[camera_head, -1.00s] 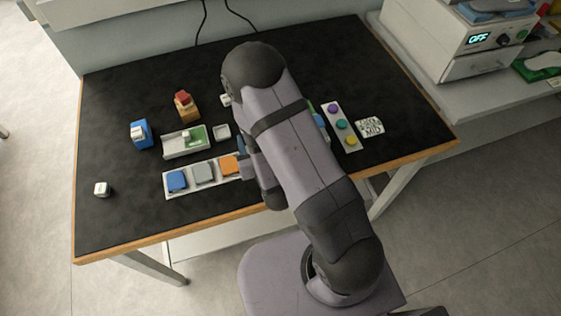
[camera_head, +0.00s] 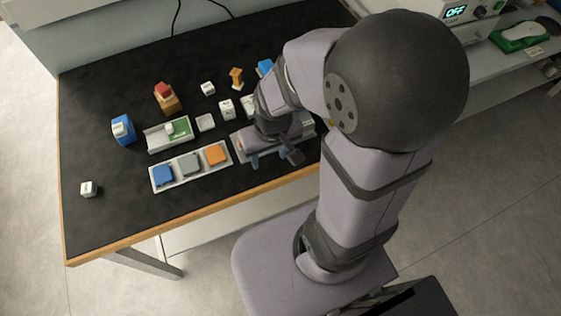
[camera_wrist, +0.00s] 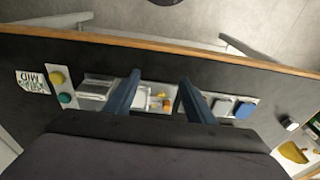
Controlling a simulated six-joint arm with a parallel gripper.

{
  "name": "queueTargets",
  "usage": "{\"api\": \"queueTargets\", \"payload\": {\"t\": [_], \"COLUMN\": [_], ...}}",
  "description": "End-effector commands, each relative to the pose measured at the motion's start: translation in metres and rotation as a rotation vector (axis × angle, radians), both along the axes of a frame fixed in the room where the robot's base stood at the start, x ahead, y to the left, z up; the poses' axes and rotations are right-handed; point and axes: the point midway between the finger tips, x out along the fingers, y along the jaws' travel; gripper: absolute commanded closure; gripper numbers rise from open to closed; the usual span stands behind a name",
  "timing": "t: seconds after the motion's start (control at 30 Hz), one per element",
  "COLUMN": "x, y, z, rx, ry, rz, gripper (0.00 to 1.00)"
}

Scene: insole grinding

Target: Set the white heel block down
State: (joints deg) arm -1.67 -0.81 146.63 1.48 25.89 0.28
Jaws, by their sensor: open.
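Several small white blocks stand on the black table in the head view: one at the far left (camera_head: 88,188), one toward the back (camera_head: 208,88) and one in the middle (camera_head: 226,109). I cannot tell which is the heel block. My gripper (camera_head: 272,159) is low over a pale tray (camera_head: 238,146) near the front edge, its jaws apart. In the wrist view my gripper (camera_wrist: 159,78) has a finger on each side, with pale and orange shapes below between them. I see nothing held. The gripper and forearm hide part of the tray.
Left of my gripper, a pale tray (camera_head: 152,184) holds blue, grey and orange pads. Behind it are a green-and-white holder (camera_head: 152,141), a blue block (camera_head: 123,130) and a red-topped block (camera_head: 167,98). The left front of the table (camera_head: 110,220) is clear.

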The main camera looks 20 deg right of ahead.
Motion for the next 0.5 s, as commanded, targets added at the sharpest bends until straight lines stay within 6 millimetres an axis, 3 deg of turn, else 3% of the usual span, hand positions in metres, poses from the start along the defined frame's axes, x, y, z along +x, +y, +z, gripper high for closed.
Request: {"api": "queueTargets", "payload": {"t": [0.2, 0.5], "x": [-0.037, -0.046], "y": [-0.009, -0.011], "z": [0.021, 0.025], "rx": [-0.015, -0.017], "ry": [0.115, 0.145], "rz": [0.006, 0.006], "gripper": [0.5, 0.5]}}
